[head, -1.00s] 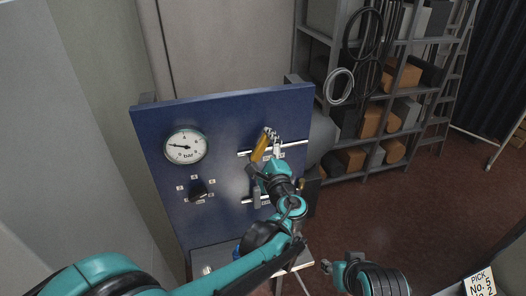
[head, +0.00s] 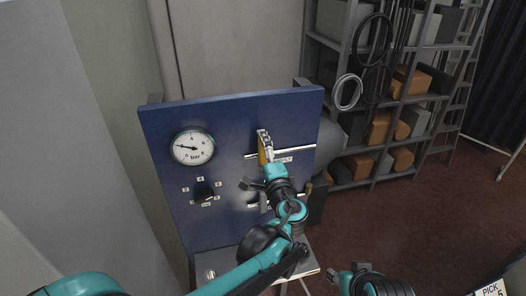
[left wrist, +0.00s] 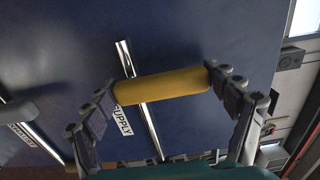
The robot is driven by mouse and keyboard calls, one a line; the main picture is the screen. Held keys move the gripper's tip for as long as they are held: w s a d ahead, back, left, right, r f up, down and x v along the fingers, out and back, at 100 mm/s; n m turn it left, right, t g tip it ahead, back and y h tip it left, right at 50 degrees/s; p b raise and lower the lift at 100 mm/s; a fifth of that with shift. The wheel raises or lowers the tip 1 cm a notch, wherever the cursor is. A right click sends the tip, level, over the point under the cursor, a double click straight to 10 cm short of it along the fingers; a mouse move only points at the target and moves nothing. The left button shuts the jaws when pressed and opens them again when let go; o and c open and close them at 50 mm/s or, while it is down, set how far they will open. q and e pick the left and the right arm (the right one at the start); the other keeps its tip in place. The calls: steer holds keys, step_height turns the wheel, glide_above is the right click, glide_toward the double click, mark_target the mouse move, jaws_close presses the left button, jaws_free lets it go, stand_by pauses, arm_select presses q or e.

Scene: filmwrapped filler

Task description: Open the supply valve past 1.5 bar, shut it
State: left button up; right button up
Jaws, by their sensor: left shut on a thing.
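The supply valve's yellow lever (head: 262,154) is on the upper pipe of the blue panel (head: 225,125). My left gripper (head: 265,142) is shut on it. In the left wrist view the fingertips (left wrist: 161,84) press on both ends of the yellow lever (left wrist: 160,86), which lies across the silver pipe (left wrist: 122,55). The SUPPLY label (left wrist: 122,119) is beside it. The round white gauge (head: 193,147), marked bar, has its needle pointing left and slightly up; its exact reading is too small to tell. My right gripper (head: 331,274) is low in the head view, its jaws unclear.
A black knob (head: 203,192) with small labels around it sits below the gauge. A second pipe with a grey lever (left wrist: 18,112) runs below the supply pipe. Shelves (head: 380,181) with boxes and hoses stand to the right.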

arm_select(q)
steer(key=o, duration=1.5)
steer(key=shift+o, duration=0.2)
steer(key=v, duration=1.2)
